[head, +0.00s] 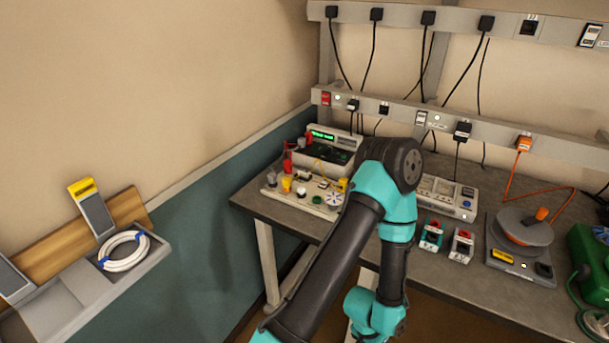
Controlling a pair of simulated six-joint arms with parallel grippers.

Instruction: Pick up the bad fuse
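I cannot make out a fuse in the head view. A white circuit board (279,197) with several small coloured parts lies at the left end of the workbench; the parts are too small to tell if one is a fuse. One of my arms, teal and black, rises from the bottom edge, bends over the bench and comes down in front of it. Its gripper does not show, and my other gripper is out of view. The arm hides part of the bench middle.
The grey workbench (262,209) holds a bench instrument (330,150), a grey panel device (447,197), two small red-and-teal and red-and-white units (431,235), a reel (522,232) and a green machine (590,255). A wall tray (90,290) holds coiled white cable (124,251). Power strips with hanging cords line the wall.

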